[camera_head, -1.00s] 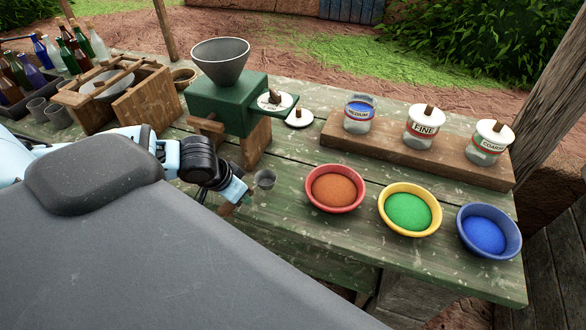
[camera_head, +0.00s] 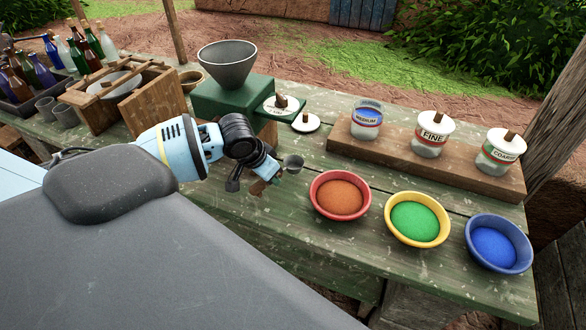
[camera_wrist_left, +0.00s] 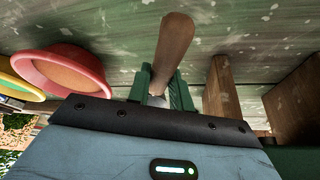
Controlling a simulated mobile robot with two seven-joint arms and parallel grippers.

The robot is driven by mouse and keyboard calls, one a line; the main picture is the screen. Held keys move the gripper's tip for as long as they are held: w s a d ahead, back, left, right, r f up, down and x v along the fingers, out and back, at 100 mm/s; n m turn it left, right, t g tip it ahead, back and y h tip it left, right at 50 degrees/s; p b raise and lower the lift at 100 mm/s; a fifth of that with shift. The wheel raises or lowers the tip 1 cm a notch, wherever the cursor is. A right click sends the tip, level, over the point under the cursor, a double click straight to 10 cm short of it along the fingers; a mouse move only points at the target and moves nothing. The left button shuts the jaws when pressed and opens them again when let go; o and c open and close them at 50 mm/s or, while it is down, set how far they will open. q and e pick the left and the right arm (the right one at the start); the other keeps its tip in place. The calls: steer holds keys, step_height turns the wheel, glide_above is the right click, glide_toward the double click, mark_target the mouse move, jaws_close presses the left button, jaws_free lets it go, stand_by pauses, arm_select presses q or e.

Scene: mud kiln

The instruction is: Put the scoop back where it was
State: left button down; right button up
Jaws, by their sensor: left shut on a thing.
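The scoop has a small grey metal cup (camera_head: 293,162) and a brown handle. My left gripper (camera_head: 268,178) is shut on the scoop, left of the red-rimmed bowl (camera_head: 340,195), with the cup pointing to the right. The scoop appears held above the table, but its exact height is hard to tell. In the left wrist view the brown handle (camera_wrist_left: 174,42) sticks out from between the green fingertips of my left gripper (camera_wrist_left: 162,88); the cup is hidden there. My right gripper is not in view.
A green grinder (camera_head: 228,97) with a grey funnel stands behind my left arm. Yellow (camera_head: 418,219) and blue (camera_head: 499,243) bowls of powder stand at right. Three labelled jars stand on a wooden board (camera_head: 400,150).

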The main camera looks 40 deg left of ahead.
mark_target(292, 169)
arm_select(q)
steer(key=w, duration=0.4)
steer(key=w+d, duration=0.1)
steer(key=w, duration=0.1)
steer(key=shift+w, duration=0.5)
steer(key=shift+w, duration=0.1)
steer(key=shift+w+d, duration=0.15)
steer(key=shift+w, duration=0.15)
steer(key=shift+f+b, duration=0.35)
steer(key=shift+f, duration=1.4)
steer(key=shift+f, duration=0.15)
steer(key=c, duration=1.3)
jaws_free()
steer(key=shift+o, duration=0.2)
